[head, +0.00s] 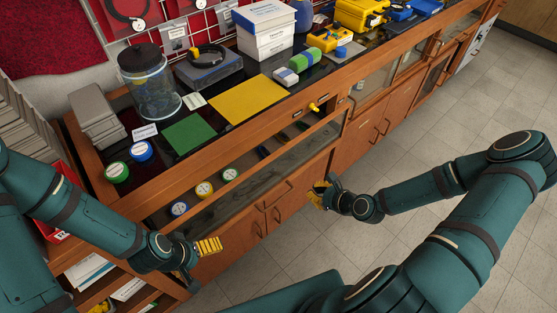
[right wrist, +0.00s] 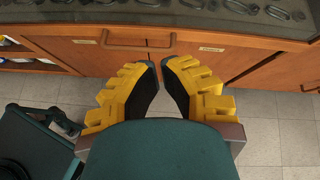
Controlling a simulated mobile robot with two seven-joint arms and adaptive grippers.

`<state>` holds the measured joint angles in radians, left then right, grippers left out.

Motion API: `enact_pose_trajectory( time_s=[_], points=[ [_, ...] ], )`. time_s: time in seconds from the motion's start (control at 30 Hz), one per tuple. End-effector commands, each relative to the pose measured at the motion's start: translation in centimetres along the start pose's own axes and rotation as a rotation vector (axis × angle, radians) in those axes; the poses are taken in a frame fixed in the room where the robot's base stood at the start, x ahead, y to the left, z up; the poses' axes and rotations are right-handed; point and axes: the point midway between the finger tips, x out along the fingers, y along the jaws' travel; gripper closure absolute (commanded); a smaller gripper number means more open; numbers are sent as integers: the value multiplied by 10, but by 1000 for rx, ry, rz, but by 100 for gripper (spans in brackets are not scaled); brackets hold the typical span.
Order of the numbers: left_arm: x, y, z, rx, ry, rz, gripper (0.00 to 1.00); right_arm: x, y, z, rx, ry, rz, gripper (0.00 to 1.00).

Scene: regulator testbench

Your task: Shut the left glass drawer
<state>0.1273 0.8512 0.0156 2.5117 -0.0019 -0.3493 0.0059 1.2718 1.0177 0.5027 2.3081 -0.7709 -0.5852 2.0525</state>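The left glass drawer (head: 299,157) stands pulled out from under the dark counter, its inside showing from above. In the right wrist view, part of the drawer shows at the top edge. My right gripper (head: 321,194) is outside the drawer, in front of its right end; its fingertips (right wrist: 160,64) nearly meet, with nothing between them. My left gripper (head: 208,246) is in front of the left part; its finger gap is hidden.
Wooden cabinet doors (head: 238,240) with handles are below the drawer. The counter carries a glass jar (head: 148,82), a green mat (head: 190,133), a yellow mat (head: 247,99) and white boxes (head: 265,27). The tiled floor (head: 420,140) to the right is clear.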

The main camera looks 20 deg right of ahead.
Motion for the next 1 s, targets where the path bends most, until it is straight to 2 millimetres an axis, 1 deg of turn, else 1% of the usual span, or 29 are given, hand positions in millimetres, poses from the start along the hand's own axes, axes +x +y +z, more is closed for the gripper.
enact_pose_trajectory(
  time_s=[0.03,0.13,0.23,0.37,0.47,0.83,0.9,1.0],
  points=[
    [1,-1,-2,-6,1,0,0,-1,-12,-4,66,-15,-28,100],
    [2,-2,-7,-19,5,-2,0,3,-27,-2,155,-42,-52,100],
    [2,-3,-9,-25,8,-2,0,5,-33,-1,194,-56,-61,100],
    [4,-4,-8,-26,9,-1,0,13,-34,0,202,-61,-61,100],
    [6,-5,-8,-25,11,-1,0,25,-34,1,199,-61,-60,100],
    [19,-10,-10,-24,16,-2,0,98,-38,4,198,-58,-60,100],
    [21,-10,-10,-24,18,-2,0,109,-39,6,197,-60,-60,100],
    [22,-10,-11,-24,18,-2,0,120,-42,15,197,-59,-60,100]
  ],
)
